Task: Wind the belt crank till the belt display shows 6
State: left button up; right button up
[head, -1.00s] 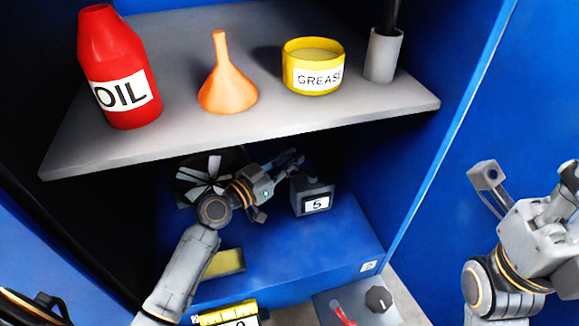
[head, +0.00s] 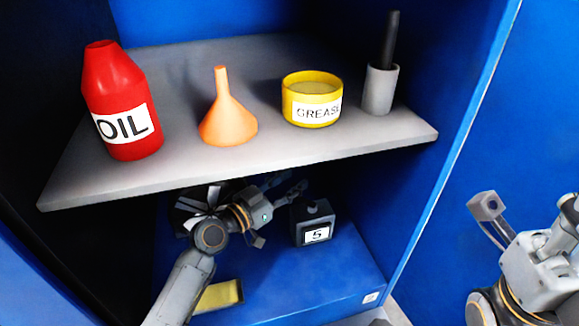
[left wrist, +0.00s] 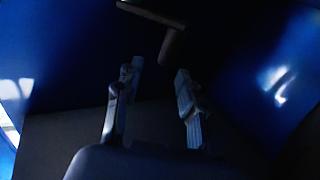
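The belt display (head: 317,236) is a dark box on the blue ledge under the shelf, and it reads 5. My left gripper (head: 282,216) is beside it on the left, below the shelf edge, with its fingers apart. In the left wrist view the two fingers (left wrist: 156,95) stand apart with nothing between them. A dark bar with a peg (left wrist: 171,45), which looks like the crank, shows just beyond the fingertips. In the head view I cannot make out the crank clearly behind my gripper. My right gripper (head: 528,208) is at the right, fingers apart and empty.
The grey shelf (head: 270,165) above my left arm carries a red oil bottle (head: 122,90), an orange funnel (head: 227,118), a yellow grease tub (head: 312,100) and a grey cup (head: 380,90). A fan-like wheel (head: 196,198) and a yellow block (head: 220,295) are near my left arm.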

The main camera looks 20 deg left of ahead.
pick_arm(q)
notch_tip(320, 180, up, 8)
jog(key=shift+f, duration=0.1)
